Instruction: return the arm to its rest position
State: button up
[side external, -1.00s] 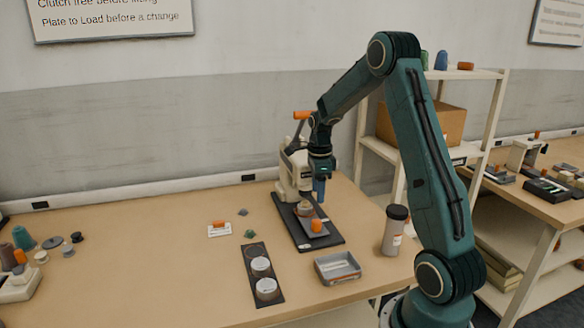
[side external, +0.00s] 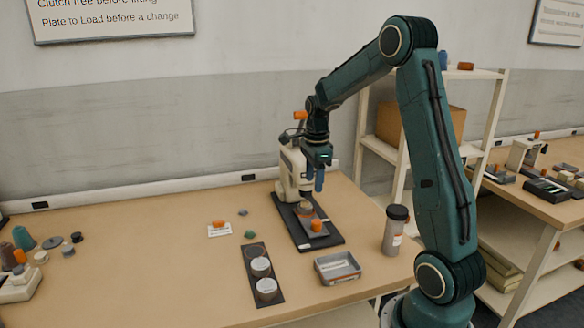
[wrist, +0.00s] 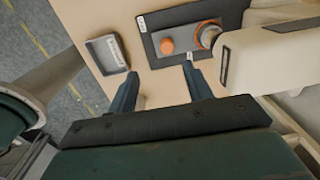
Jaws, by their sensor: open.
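My gripper (side external: 314,180) hangs from my raised green arm, in front of the white press-like machine (side external: 291,168) in the side view. Its two blue fingers point down and are apart, with nothing between them. In the wrist view, my gripper (wrist: 164,84) is also open and empty. The gripper is above the table and appears clear of the machine.
A grey tray (side external: 337,268) and a dark-lidded jar (side external: 394,231) stand near my arm. A black strip (side external: 255,284) holds two white-topped round pieces. A shelf (side external: 480,76) stands behind my arm. The table's left middle is mostly clear.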

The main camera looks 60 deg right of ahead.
jog(key=s+a+r+n+t, duration=0.1)
jog(key=s+a+r+n, duration=0.1)
jog(key=a+r+n, duration=0.5)
jog(key=s+a+r+n+t, duration=0.1)
jog(key=s+a+r+n, duration=0.2)
jog(key=a+n, duration=0.35)
jog(key=s+a+r+n+t, duration=0.1)
jog(key=s+a+n+t, duration=0.2)
jog(key=s+a+n, duration=0.9)
jog(key=shift+s+a+r+n, duration=0.2)
jog(key=shift+a+r+n, duration=0.1)
jog(key=shift+a+n, duration=0.3)
